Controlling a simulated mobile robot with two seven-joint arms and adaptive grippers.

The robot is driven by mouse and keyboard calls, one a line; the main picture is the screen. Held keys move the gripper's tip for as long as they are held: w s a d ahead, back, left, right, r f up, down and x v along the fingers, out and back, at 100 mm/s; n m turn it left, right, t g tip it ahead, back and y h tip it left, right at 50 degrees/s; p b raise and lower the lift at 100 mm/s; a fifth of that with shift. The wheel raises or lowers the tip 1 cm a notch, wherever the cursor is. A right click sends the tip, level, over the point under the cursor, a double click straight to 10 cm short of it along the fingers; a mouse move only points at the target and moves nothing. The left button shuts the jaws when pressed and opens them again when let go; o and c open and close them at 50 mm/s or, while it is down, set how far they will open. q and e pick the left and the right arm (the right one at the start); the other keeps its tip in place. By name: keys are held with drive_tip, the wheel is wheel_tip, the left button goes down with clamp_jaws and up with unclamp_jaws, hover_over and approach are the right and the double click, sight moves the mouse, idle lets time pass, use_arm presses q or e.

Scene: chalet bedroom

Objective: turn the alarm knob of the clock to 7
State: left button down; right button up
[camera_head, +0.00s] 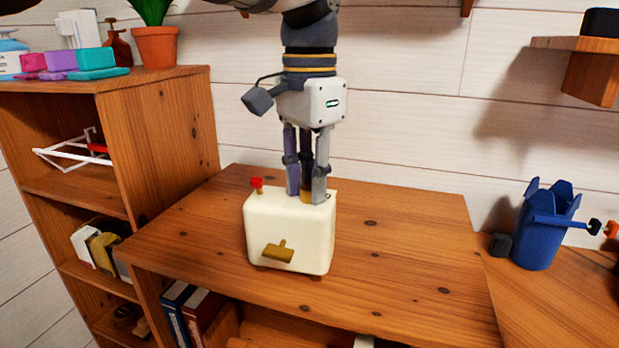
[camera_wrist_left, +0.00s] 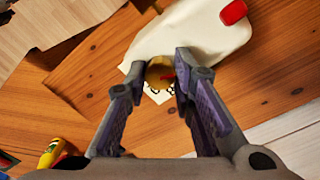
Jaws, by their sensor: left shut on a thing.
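The clock (camera_head: 290,232) is a cream box on the wooden desk, with a brass lever (camera_head: 278,252) on its front and a red button (camera_head: 257,184) on top at the left. The button also shows in the left wrist view (camera_wrist_left: 233,12). My left gripper (camera_head: 306,194) reaches straight down onto the clock's top right and is shut on the brass alarm knob (camera_wrist_left: 157,74). The knob has a red pointer mark, and part of a white dial with dark figures shows beside it. The fingers hide much of the dial, so I cannot read the pointed number. My right gripper is not in view.
The desk (camera_head: 400,250) is clear around the clock. A taller bookshelf (camera_head: 155,140) with a potted plant (camera_head: 155,45) and bottles stands at the left. A blue cup (camera_head: 539,235) stands at the right, below a wall shelf (camera_head: 590,75).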

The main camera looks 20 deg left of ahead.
sight(309, 186)
use_arm(q)
drive_tip(key=m, duration=0.4)
drive_tip(key=shift+m, duration=2.1)
drive_tip(key=c, duration=1.4)
unclamp_jaws()
drive_tip(key=shift+o, duration=0.2)
wheel_tip(309, 186, up, 12)
